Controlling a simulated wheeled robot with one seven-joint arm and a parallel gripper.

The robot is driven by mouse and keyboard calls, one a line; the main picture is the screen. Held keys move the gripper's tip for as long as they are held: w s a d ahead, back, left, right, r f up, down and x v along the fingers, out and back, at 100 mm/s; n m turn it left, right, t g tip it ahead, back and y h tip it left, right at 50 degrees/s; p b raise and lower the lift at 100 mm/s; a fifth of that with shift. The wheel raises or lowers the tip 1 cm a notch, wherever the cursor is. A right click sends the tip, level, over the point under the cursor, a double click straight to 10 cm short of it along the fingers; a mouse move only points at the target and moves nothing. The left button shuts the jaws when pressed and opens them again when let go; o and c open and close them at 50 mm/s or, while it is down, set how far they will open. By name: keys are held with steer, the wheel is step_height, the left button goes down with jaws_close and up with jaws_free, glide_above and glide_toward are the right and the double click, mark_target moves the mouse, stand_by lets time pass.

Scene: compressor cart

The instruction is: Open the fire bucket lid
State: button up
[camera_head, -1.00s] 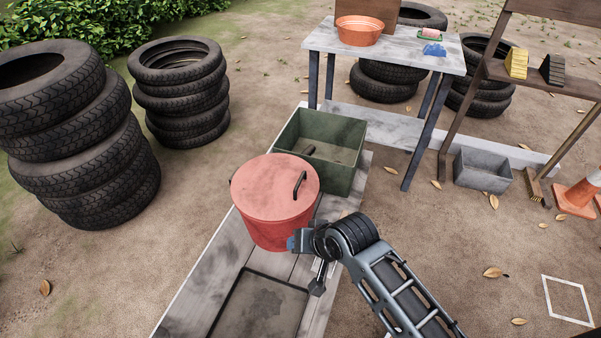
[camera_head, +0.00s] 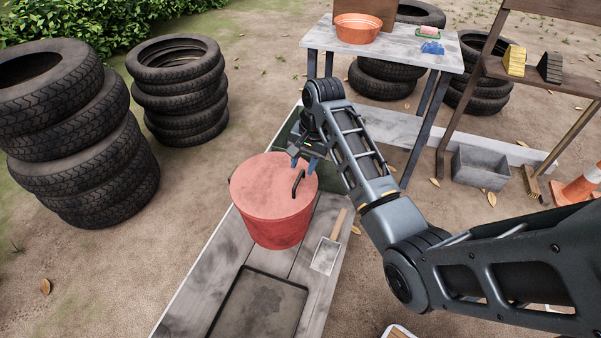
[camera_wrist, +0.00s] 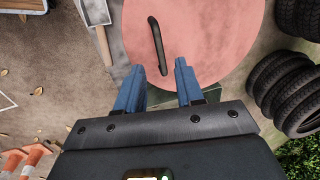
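The red fire bucket (camera_head: 272,222) stands on the plank surface with its round pink-red lid (camera_head: 262,180) lying closed on top. A dark bar handle (camera_head: 298,184) stands on the lid near its right edge. In the wrist view the handle (camera_wrist: 157,45) lies ahead of the fingers, just beyond their tips and between their lines. My gripper (camera_head: 302,160) is over the lid's far right edge, close to the handle. Its two blue fingers (camera_wrist: 158,75) are apart with nothing between them. I cannot tell its exact height above the lid.
A green bin (camera_head: 288,132) stands behind the bucket, largely hidden by my arm. A small scoop (camera_head: 326,255) lies right of the bucket, and a dark tray (camera_head: 258,305) lies in front. Stacked tires (camera_head: 75,140) stand at left. A table (camera_head: 400,48) stands behind.

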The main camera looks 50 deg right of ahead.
mark_target(299, 178)
steer(key=shift+w+a+f, duration=0.1)
steer(key=shift+w+f, duration=0.1)
steer(key=shift+f, duration=0.95)
steer(key=shift+w+a+f, duration=0.1)
steer(key=shift+w+f, duration=0.1)
steer(key=shift+f, duration=0.9)
jaws_close()
